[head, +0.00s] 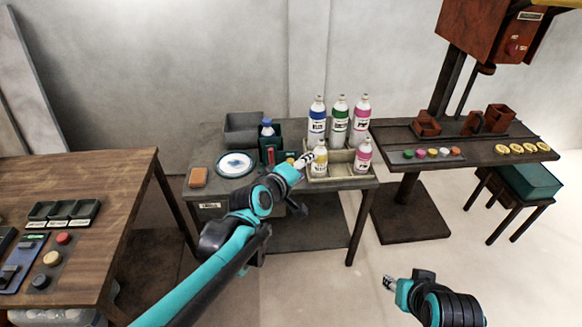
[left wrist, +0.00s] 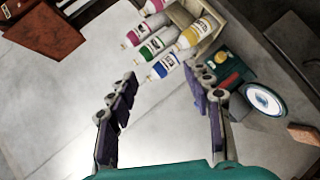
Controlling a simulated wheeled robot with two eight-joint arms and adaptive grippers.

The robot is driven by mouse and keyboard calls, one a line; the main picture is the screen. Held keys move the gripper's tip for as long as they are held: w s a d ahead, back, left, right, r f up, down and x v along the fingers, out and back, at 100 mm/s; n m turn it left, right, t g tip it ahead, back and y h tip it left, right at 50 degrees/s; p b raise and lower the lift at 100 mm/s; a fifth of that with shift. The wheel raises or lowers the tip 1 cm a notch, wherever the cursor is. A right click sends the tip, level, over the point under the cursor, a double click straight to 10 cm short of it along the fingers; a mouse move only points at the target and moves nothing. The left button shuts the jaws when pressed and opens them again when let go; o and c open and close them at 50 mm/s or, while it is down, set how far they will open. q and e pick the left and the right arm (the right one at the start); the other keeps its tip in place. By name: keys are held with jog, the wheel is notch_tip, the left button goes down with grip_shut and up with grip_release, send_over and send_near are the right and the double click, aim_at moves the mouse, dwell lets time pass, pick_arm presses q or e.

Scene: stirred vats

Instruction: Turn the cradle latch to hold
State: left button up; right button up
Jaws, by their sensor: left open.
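The holder also shows in the left wrist view (left wrist: 238,68), right of the fingers. My left gripper (head: 316,157) is just right of the holder, near the bottle tray; the left wrist view shows its fingers (left wrist: 160,88) spread and empty. My right gripper (head: 389,283) is low over the floor, too small to read.
A beige tray (head: 345,179) holds several labelled bottles, close to my left gripper. A white-blue plate (head: 236,164), an orange block (head: 198,177) and a grey bin (head: 243,128) share the table. A wooden table (head: 110,180) stands left; a dark bench (head: 480,152) stands right.

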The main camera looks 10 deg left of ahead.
pick_arm(q)
jog(key=w+f+n+t+y, duration=0.25)
jog(key=w+n+t, duration=0.25)
jog(key=w+n, duration=1)
jog(key=w+a+f+n+y+p, duration=0.1)
jog(key=w+a+f+n+y, duration=0.15)
jog(key=f+n, duration=0.75)
jog(key=w+a+f+n+y, duration=0.1)
jog(key=a+f+n+y, duration=0.3)
jog(key=f+n, duration=0.55)
jog(key=w+f, duration=0.1)
jog(key=w, duration=0.1)
jog(key=w+a+m+b, duration=0.1)
jog(key=w, duration=0.1)
jog(key=w+f+m, duration=0.1)
jog(key=w, duration=0.1)
jog(key=shift+a+f+m+g+b, duration=0.2)
jog(key=shift+f+m+g+b, duration=0.05)
jog(key=shift+f+g+b, duration=0.1)
jog(key=shift+w+a+r, duration=0.1)
jog(key=shift+w+a, duration=0.1)
jog(key=shift+w, duration=0.45)
jog(key=c, duration=1.2)
